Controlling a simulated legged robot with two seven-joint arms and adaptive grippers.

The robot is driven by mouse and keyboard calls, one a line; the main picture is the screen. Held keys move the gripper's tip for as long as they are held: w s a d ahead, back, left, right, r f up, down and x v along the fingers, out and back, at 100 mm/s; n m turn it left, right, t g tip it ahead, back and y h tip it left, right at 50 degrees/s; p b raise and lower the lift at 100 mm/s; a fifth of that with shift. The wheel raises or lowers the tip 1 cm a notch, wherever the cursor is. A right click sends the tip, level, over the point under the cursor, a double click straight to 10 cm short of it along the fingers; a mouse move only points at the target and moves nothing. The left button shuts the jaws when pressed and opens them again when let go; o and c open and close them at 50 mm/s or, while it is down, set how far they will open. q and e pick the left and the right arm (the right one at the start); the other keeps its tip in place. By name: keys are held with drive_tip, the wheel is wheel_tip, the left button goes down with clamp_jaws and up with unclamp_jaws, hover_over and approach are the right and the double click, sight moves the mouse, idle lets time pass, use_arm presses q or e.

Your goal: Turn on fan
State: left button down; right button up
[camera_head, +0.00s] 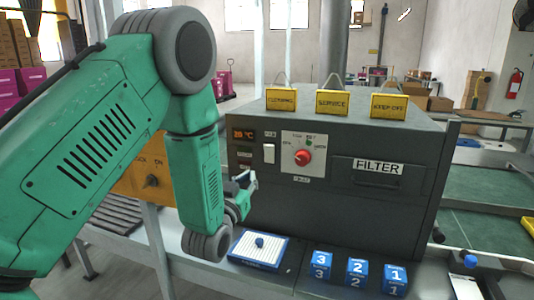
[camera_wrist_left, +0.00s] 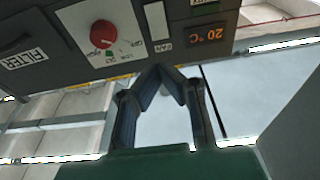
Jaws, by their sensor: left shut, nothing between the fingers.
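The dark grey machine (camera_head: 330,215) stands on the bench in the head view. On its front is a white rocker switch (camera_head: 268,153), and in the left wrist view this switch (camera_wrist_left: 157,20) sits beside a FAN label (camera_wrist_left: 166,43). I cannot tell its position. My left gripper (camera_head: 247,181) is in front of the machine, below and left of the switch. In the wrist view its fingertips (camera_wrist_left: 166,70) meet with nothing between them, apart from the switch in the picture. My right gripper is not in view.
A red knob (camera_head: 302,158) is right of the switch; an orange temperature display (camera_head: 243,134) is left. Three yellow signs stand on top, including the SERVICE sign (camera_head: 332,102). Blue numbered cubes (camera_head: 357,272) and a white-and-blue tray (camera_head: 258,250) lie on the bench in front.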

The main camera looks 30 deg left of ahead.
sight(268, 149)
use_arm(q)
drive_tip(key=p+x, duration=0.1)
drive_tip(key=x, duration=1.2)
drive_tip(key=shift+r, duration=0.1)
drive_tip(key=shift+w+a+r+g+p, duration=0.1)
drive_tip(key=shift+w+r+g+p, duration=0.3)
drive_tip(key=shift+p, duration=0.45)
drive_tip(key=shift+s+f+b, duration=0.15)
drive_tip(key=shift+f+b, duration=0.1)
drive_tip(key=shift+b, duration=0.05)
